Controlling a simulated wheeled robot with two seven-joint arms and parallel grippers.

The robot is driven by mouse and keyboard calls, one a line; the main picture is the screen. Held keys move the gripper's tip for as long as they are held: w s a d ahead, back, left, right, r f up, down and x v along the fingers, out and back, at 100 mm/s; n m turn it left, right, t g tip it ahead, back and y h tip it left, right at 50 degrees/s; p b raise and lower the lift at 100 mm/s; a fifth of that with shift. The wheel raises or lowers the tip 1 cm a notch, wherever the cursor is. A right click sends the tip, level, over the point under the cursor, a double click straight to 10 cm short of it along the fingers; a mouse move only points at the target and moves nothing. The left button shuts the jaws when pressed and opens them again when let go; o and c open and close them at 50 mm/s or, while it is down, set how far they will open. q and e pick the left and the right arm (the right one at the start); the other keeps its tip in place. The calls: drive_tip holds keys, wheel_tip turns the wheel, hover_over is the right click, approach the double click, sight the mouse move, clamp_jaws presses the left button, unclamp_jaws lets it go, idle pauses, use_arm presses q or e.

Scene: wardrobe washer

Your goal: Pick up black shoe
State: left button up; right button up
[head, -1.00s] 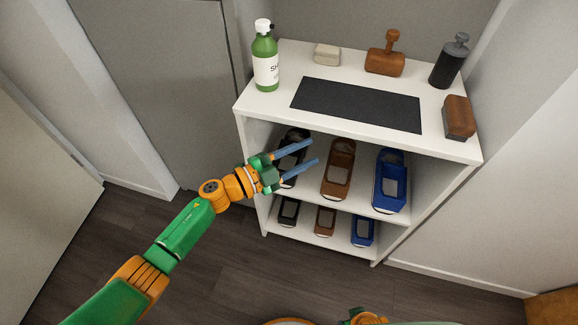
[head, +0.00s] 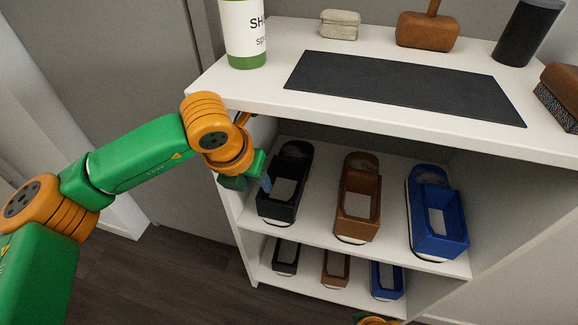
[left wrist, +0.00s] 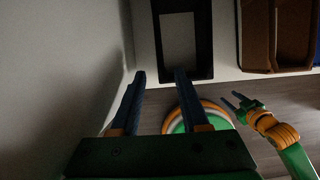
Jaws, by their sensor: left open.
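A black shoe (head: 275,212) sits at the left end of the upper shelf in the head view. Its dark rim (left wrist: 206,45) shows at the top of the left wrist view. My left gripper (head: 264,178) is at the shoe's left side, partly hidden by its own wrist. In the left wrist view the two blue fingers (left wrist: 160,78) are apart with nothing between them, and their tips point toward the shoe. Another black shoe (head: 287,257) is on the lower shelf. My right gripper (left wrist: 238,101) shows at the right of the left wrist view, fingers apart and empty.
Brown (head: 357,228) and blue (head: 440,245) shoes stand to the right on the upper shelf, with smaller-looking ones below. The white cabinet top (head: 240,92) overhangs the shelves. It holds a bottle (head: 245,35), a dark mat (head: 400,88) and brushes.

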use_arm(q)
drive_tip(key=x, duration=0.2)
drive_tip(key=b+x, duration=0.1)
drive_tip(key=x, duration=0.1)
drive_tip(key=b+x, duration=0.1)
drive_tip(key=x, duration=0.1)
drive_tip(key=shift+w+d+f, duration=0.15)
drive_tip(key=shift+w, duration=0.25)
drive_tip(key=shift+w+f, duration=0.15)
drive_tip(key=shift+f, duration=0.1)
clamp_jaws()
use_arm(e)
drive_tip(key=r, duration=0.2)
drive_tip(key=w+r, duration=0.1)
drive_tip(key=r, duration=0.1)
drive_tip(key=shift+w+r, duration=0.15)
use_arm(q)
drive_tip(key=shift+d+r, duration=0.1)
use_arm(e)
drive_tip(key=shift+a, duration=0.1)
